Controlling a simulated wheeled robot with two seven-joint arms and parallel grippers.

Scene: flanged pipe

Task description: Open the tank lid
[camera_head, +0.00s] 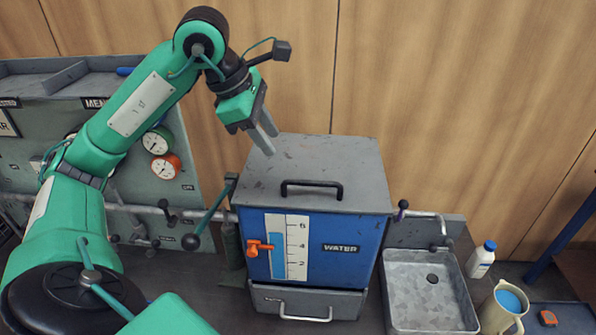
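The tank (350,262) is a blue box labelled WATER, with a level scale on its front. Its grey, worn lid (355,170) lies flat and closed on top. A black bar handle (312,184) sits near the lid's front edge. My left arm comes in from the left, and its gripper (270,142) hangs by the lid's back left corner, left of and behind the handle. Its two fingers are apart with nothing between them. I cannot tell how high they are above the lid. My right gripper is not in view.
A sink (430,290) stands right of the tank, with a white bottle (481,260) and a jug (503,305) of blue liquid beyond it. A lever (210,215) and pipe stand at the tank's left. A gauge panel (175,190) is behind my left arm.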

